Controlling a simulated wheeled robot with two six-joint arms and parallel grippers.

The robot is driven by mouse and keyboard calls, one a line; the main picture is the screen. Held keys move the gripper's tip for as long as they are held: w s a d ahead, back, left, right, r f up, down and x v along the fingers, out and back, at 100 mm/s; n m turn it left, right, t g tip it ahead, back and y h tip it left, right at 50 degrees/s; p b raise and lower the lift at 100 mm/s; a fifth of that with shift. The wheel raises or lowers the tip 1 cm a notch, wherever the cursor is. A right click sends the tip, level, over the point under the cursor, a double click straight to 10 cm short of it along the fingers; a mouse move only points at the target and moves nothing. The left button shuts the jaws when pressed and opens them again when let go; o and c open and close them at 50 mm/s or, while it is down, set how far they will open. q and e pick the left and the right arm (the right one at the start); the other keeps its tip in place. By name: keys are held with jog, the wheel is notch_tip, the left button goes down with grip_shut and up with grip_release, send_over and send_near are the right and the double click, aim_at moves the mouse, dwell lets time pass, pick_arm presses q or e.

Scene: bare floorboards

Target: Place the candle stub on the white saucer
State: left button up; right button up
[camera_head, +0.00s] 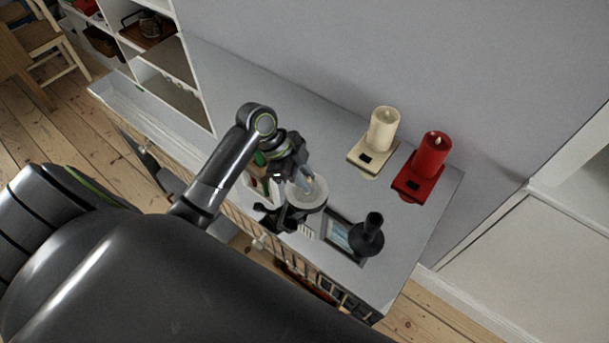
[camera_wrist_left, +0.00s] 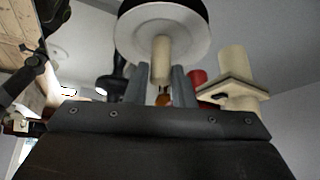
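The white saucer (camera_head: 316,200) is on the grey top of the cabinet in the head view, partly covered by my left gripper (camera_head: 305,184). The candle stub (camera_wrist_left: 161,50) is a short cream cylinder between the two grey fingers of my left gripper (camera_wrist_left: 160,88). The fingers are close on both its sides. One end of the stub overlaps the saucer in this view; I cannot tell whether they touch.
A cream candle (camera_head: 384,128) and a red candle (camera_head: 432,153) on holders stand near the wall. A dark shape lies left of the saucer. The cabinet's back left top is clear.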

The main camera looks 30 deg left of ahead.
pick_arm(q)
jog(key=o, duration=0.3)
jog(key=shift+r, duration=0.1)
jog(key=v, duration=1.2)
dwell(0.4)
